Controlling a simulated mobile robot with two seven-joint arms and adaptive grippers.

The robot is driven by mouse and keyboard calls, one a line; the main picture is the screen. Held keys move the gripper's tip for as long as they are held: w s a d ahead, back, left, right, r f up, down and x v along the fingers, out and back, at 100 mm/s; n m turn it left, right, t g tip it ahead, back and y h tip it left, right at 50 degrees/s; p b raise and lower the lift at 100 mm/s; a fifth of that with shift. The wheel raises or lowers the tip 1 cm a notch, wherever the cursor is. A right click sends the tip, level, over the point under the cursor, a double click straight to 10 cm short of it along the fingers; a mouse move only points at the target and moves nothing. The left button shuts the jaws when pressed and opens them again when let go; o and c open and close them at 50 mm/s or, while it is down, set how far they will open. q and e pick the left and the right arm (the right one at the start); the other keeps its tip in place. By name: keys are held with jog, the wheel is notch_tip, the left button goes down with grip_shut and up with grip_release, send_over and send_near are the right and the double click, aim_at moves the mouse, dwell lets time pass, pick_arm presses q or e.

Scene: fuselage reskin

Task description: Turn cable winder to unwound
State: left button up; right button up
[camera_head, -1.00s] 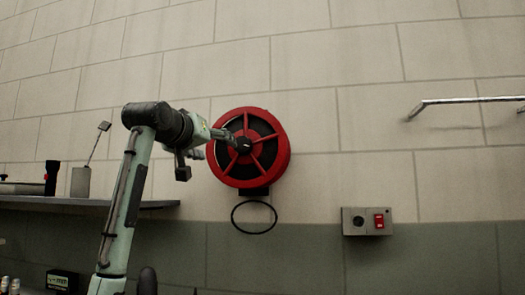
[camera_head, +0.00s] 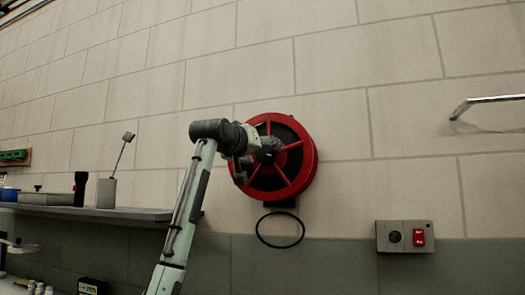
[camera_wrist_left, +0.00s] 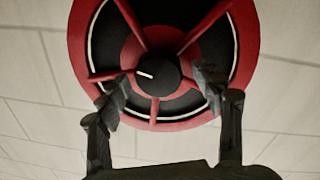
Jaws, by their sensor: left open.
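The cable winder (camera_head: 308,168) is a red round reel with spokes and dark gaps, mounted on the wall. In the left wrist view the winder (camera_wrist_left: 78,42) fills the upper middle. Its round black hub (camera_wrist_left: 152,72) carries a short white mark pointing left and slightly up. My left gripper (camera_head: 272,150) is in front of the hub and hides most of it in the head view. In the left wrist view the left gripper (camera_wrist_left: 163,82) is open, one finger on each side of the hub. Contact with the hub cannot be told. My right gripper is not in view.
A black cable loop (camera_head: 280,243) hangs below the winder. A grey switch box (camera_head: 396,237) with a red switch is at lower right. A metal rail (camera_head: 480,101) is at far right. A shelf (camera_head: 130,213) with several items is at left.

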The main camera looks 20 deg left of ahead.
pick_arm(q)
jog(key=shift+w, duration=0.15)
jog(key=shift+c, duration=0.4)
jog(key=c, duration=1.1)
